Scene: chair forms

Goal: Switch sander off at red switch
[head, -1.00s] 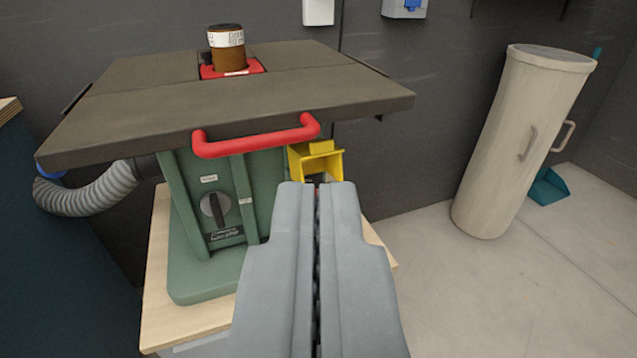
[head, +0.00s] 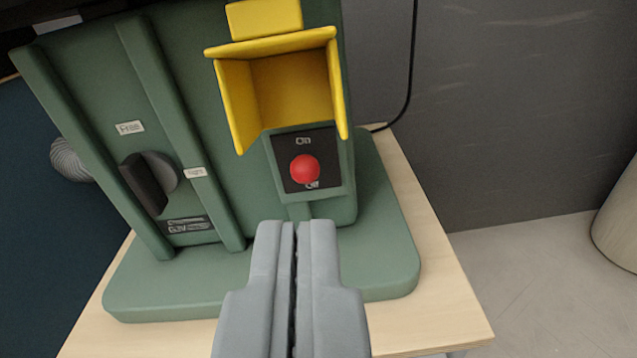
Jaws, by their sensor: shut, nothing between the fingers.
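The sander's green body (head: 300,262) fills the middle of the head view. On its front is a black switch plate (head: 289,180) marked "On" at the top and "Off" at the bottom. The red switch (head: 305,169), a round knob, sits on this plate, nearer the "Off" mark. A yellow hood (head: 290,88) juts out above the plate, open towards me. My gripper (head: 296,226) is shut and empty. Its tips show just below the switch plate in the picture and do not cover the red knob. I cannot tell how far they are from the body.
A black rotary knob (head: 148,184) with a "Free" label is on the body's left part. A light wooden top (head: 440,290) carries the sander. A black cable (head: 408,85) hangs at the right by the grey wall. A pale cylinder (head: 618,225) stands at the far right.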

